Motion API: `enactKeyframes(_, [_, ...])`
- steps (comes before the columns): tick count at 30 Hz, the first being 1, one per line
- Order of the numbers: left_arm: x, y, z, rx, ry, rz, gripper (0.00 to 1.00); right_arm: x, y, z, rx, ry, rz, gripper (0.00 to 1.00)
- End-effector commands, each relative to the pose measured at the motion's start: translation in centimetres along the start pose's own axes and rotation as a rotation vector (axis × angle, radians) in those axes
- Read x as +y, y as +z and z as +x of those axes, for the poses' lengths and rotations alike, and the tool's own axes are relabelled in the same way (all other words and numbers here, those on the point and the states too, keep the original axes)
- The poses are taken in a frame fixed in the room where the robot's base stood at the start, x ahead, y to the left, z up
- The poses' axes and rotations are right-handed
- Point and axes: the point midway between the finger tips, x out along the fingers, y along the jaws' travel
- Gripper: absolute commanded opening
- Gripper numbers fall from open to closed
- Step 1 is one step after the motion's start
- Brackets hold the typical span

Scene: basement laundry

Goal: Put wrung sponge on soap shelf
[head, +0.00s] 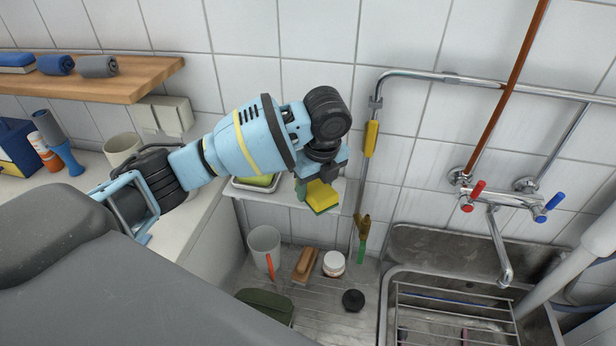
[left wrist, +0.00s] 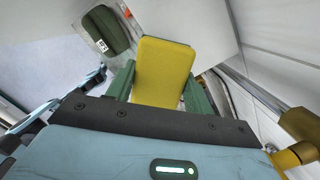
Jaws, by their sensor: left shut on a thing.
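The sponge (head: 322,197), yellow with a green layer, is held in my left gripper (head: 311,190). In the left wrist view the yellow face of the sponge (left wrist: 163,70) shows between the two green fingers of the gripper (left wrist: 160,84), which are shut on its sides. The white soap shelf (head: 284,189) is fixed to the tiled wall. In the head view the sponge appears over the right part of the shelf; I cannot tell whether it touches it. A dish (head: 254,184) with a yellow and green item stands on the shelf's left part, partly hidden by my arm. My right gripper is not in view.
A pipe with a yellow grip (head: 371,138) runs just right of the shelf. The sink (head: 440,280) and tap (head: 497,235) are at right.

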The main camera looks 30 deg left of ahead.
Motion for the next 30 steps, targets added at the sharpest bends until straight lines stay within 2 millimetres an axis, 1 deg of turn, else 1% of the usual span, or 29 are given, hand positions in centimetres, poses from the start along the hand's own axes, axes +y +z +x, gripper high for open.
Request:
enactKeyframes(1, [-0.5,1.1,0.5,0.001,0.004,-0.005,0.31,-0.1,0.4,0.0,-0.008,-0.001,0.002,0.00])
enactKeyframes(6, [-1.9,4.1,1.3,0.002,0.004,-0.003,0.31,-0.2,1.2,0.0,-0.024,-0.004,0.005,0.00])
enactKeyframes(10, [-2.4,5.3,1.6,0.001,0.003,-0.001,0.31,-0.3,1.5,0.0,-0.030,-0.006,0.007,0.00])
enactKeyframes(17, [-2.6,5.7,1.5,0.000,0.000,0.000,0.31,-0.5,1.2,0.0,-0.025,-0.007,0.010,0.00])
enactKeyframes(21, [-3.0,6.6,1.8,0.001,0.001,-0.002,0.31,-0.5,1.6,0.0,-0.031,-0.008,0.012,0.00])
enactKeyframes(27, [-2.9,6.0,4.6,0.000,0.001,0.000,0.31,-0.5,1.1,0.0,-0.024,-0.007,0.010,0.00])
enactKeyframes(30, [-2.9,5.9,5.1,-0.001,-0.001,0.000,0.31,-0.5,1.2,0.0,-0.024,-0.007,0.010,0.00])
